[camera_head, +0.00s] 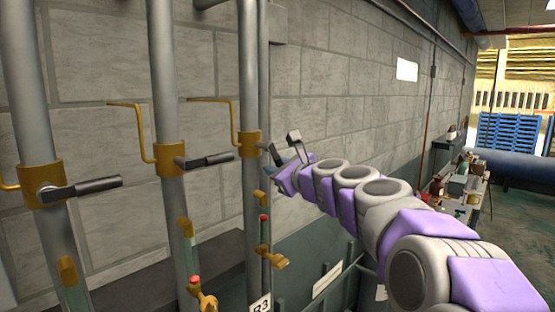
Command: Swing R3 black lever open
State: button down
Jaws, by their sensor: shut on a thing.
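The R3 pipe is the rightmost of three grey upright pipes, with a white R3 tag (260,306) low on it. Its brass valve body (250,144) sits at mid height. My gripper (285,152) is just right of that valve body, coming in from the right. It is shut on the R3 black lever, which is mostly hidden by the fingers. The exact grip on the lever and its angle are hard to see.
The middle pipe's black lever (208,160) points right toward the R3 pipe. The left pipe's black lever (85,190) also points right. Yellow bent rods (138,130) stand beside the valves. A block wall (345,115) is behind; a cluttered bench (465,185) stands at right.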

jog(key=c, duration=1)
grip_release()
jog(key=shift+c, duration=0.2)
jog(key=shift+d+b, duration=0.1)
jog(key=shift+b, duration=0.4)
